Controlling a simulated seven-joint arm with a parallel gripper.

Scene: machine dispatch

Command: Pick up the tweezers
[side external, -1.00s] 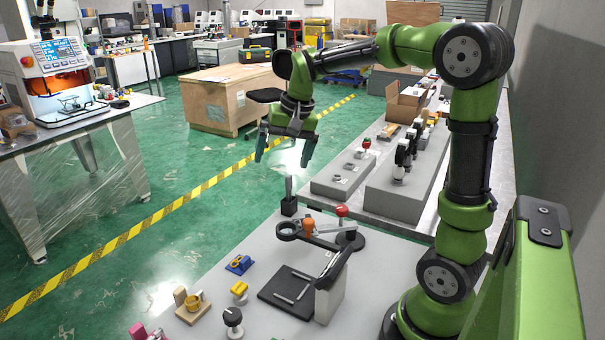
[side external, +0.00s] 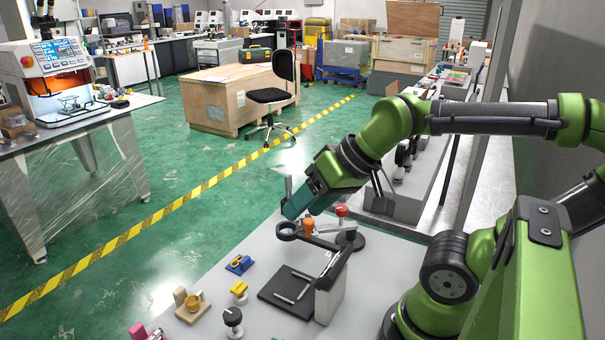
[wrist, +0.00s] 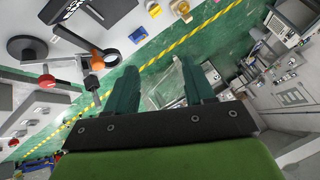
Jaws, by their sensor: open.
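A black tray (side external: 275,285) on the white table holds a few slim silver tools (side external: 283,297). They are too small for me to tell which is the tweezers. In the wrist view the black tray (wrist: 53,10) is cut off at the top left, with a thin light tool (wrist: 70,12) on it. My gripper (side external: 298,203) is tilted, above and behind the tray, near the black ring-shaped fixture. Its two teal fingers are apart and empty in the wrist view (wrist: 160,85).
The black fixture (side external: 325,238) with orange and red knobs stands under my gripper. A grey upright block (side external: 331,300) with a black top is right of the tray. A blue item (side external: 239,265), a yellow item (side external: 239,288) and a wooden holder (side external: 190,308) lie to the left.

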